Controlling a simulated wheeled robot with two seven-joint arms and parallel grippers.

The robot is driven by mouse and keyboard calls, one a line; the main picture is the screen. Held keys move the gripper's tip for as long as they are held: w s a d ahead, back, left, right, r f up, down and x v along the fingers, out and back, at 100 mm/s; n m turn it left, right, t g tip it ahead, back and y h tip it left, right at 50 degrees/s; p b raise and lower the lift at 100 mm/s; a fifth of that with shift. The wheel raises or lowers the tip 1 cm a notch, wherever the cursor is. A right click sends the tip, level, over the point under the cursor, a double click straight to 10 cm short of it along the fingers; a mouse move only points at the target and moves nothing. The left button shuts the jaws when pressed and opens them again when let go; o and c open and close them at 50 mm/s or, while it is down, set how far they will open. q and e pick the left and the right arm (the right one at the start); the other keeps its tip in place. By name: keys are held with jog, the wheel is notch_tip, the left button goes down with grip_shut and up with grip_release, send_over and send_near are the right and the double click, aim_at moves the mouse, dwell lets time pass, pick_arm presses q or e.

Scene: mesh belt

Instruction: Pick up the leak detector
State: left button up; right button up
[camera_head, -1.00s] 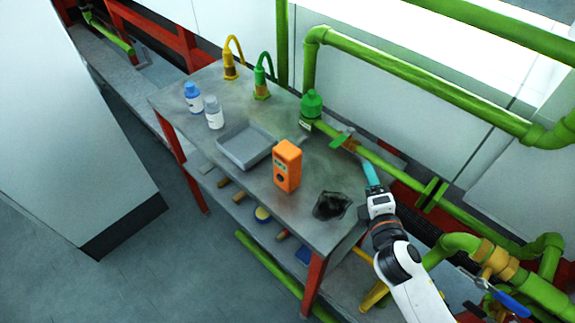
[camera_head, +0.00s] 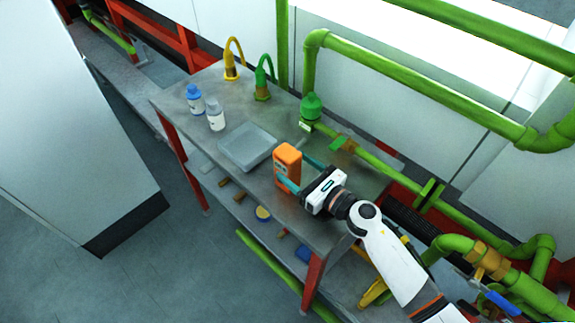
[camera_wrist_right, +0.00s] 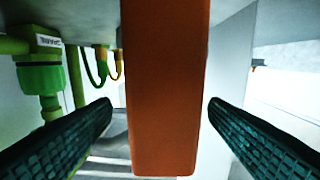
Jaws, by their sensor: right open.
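The leak detector, an orange box-shaped device (camera_head: 287,164), stands upright on the grey metal table (camera_head: 232,108). My right gripper (camera_head: 300,172) is open at the detector, with one teal finger in front of it and one behind it. In the right wrist view the orange detector (camera_wrist_right: 166,90) fills the middle between the two dark ribbed fingers of my right gripper (camera_wrist_right: 160,125). A gap shows between each finger and the detector. My left gripper is not in view.
A shallow grey tray (camera_head: 247,160) lies left of the detector. A blue-capped bottle (camera_head: 195,99) and a white bottle (camera_head: 216,115) stand further left. Green pipes (camera_head: 375,157) run behind the table. A green bottle-shaped fitting (camera_head: 311,107) stands at the back edge.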

aim_at(282, 157)
jog(key=p+x, duration=0.1)
jog(key=x, duration=0.1)
jog(key=r+x, duration=0.1)
jog(key=x, duration=0.1)
jog(key=shift+w+a+p, duration=0.15)
jog(key=shift+a+p, duration=0.1)
jog(key=shift+p, duration=0.15)
jog(key=shift+w+a, duration=0.2)
jog(key=shift+s, duration=0.1)
jog(key=shift+c, duration=0.6)
jog(key=c, duration=1.2)
